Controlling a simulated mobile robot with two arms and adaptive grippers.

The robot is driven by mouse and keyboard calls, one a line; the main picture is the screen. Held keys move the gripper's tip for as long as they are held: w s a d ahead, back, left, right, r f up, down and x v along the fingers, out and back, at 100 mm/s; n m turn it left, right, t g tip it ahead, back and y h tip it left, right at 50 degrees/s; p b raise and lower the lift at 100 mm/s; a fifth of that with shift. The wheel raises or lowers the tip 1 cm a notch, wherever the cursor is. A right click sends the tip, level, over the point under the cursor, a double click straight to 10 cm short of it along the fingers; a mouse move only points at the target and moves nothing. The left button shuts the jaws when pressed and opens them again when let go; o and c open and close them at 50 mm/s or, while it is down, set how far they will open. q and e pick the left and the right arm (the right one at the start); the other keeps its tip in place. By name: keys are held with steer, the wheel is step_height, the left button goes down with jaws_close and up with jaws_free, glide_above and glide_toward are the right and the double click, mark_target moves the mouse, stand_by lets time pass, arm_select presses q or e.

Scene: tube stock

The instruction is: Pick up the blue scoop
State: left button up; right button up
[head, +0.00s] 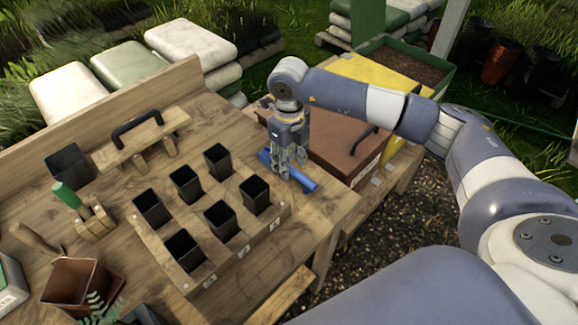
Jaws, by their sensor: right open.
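The blue scoop (303,180) lies on the wooden bench top near its right end, running diagonally. My right gripper (286,172) points down over the middle of the scoop. Its fingers are open and hide the scoop's middle part; only its two ends show. I cannot tell whether the fingers touch it. My left gripper is not in view.
A wooden rack (152,236) with several black square pots stands left of the scoop. A brown lidded box (335,140) with a black handle is close behind and to the right. A wooden tamper (140,140) and terracotta pot (72,290) are farther left. The bench edge is near.

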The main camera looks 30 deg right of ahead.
steer(key=shift+f, duration=1.2)
jaws_close()
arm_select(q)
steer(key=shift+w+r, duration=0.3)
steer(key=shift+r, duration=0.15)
